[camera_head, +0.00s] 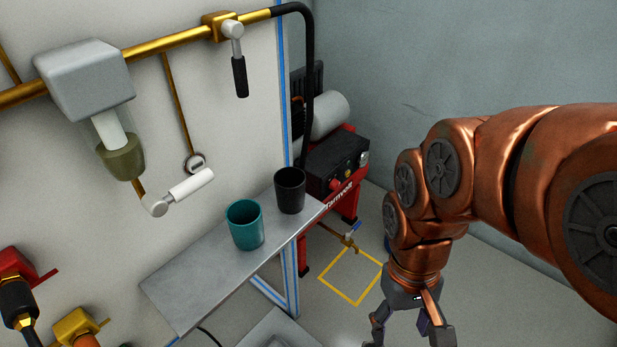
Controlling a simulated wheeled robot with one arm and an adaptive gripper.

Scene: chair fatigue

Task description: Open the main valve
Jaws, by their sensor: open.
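A brass valve (220,27) sits on the gold pipe at the top of the wall panel. Its lever (238,70) has a black grip and hangs down, across the pipe. A second lever (186,191) with a white grip is lower on the panel, pointing up and to the right. A small brass fitting with a blue part (350,236) is by the red compressor. I cannot tell from the picture which one is the main valve. My gripper (408,332) is open and empty, pointing down at the lower right, well apart from the levers. Its fingertips are near the bottom edge.
A metal shelf (203,279) juts from the panel, holding a teal cup (245,226) and a black cup (290,190). A red compressor (343,197) stands behind. A yellow square (352,297) marks clear floor.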

